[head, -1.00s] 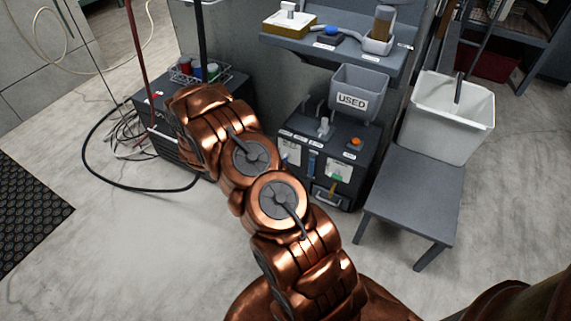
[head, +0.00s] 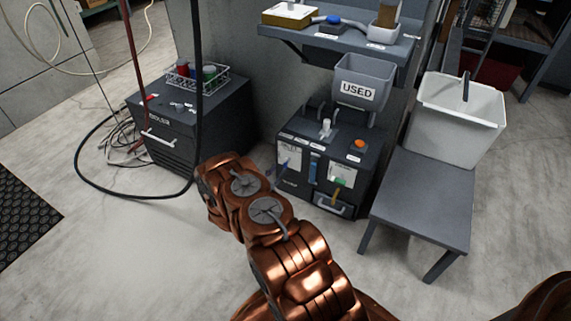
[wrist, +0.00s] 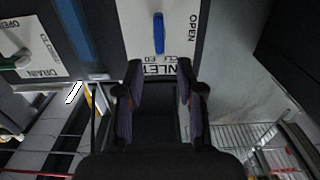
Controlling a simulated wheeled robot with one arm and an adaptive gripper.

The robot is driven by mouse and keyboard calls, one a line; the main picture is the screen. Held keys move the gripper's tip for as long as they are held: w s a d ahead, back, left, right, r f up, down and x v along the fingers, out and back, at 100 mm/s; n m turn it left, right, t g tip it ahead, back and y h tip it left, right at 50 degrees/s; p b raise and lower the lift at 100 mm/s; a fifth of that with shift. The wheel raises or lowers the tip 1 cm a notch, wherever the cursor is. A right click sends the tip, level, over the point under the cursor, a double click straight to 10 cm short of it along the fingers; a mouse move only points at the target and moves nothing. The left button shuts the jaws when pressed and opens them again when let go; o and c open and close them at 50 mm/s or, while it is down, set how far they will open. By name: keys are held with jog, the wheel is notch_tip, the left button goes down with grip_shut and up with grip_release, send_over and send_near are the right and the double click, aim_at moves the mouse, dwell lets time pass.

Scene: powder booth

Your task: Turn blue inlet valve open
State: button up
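The blue inlet valve handle (wrist: 158,32) stands straight up and down in the wrist view, on a white plate lettered INLET, with OPEN to its right. In the head view the handle (head: 283,165) is small, on the front of the dark cabinet (head: 300,190), left of a blue strip. My gripper (wrist: 160,70) is open, its two dark fingers apart with nothing between them. The handle is ahead of the fingertips, roughly in line with the gap, and I see no contact. The fingers hide part of the plate. In the head view my arm hides the gripper.
A green drain handle (wrist: 14,62) is on the left in the wrist view. On the cabinet are an orange knob (head: 359,144) and the USED bin (head: 362,88). A grey bench (head: 425,195) stands to the right, a black unit (head: 185,125) to the left. Floor between is clear.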

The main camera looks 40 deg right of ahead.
aim_at(284, 164)
jog(key=b+x, duration=0.1)
jog(key=x, duration=0.4)
jog(key=shift+d+f+b, duration=0.15)
jog(key=shift+b, duration=0.2)
jog(key=shift+w+d, duration=0.25)
jog(key=shift+d, duration=0.45)
grip_shut()
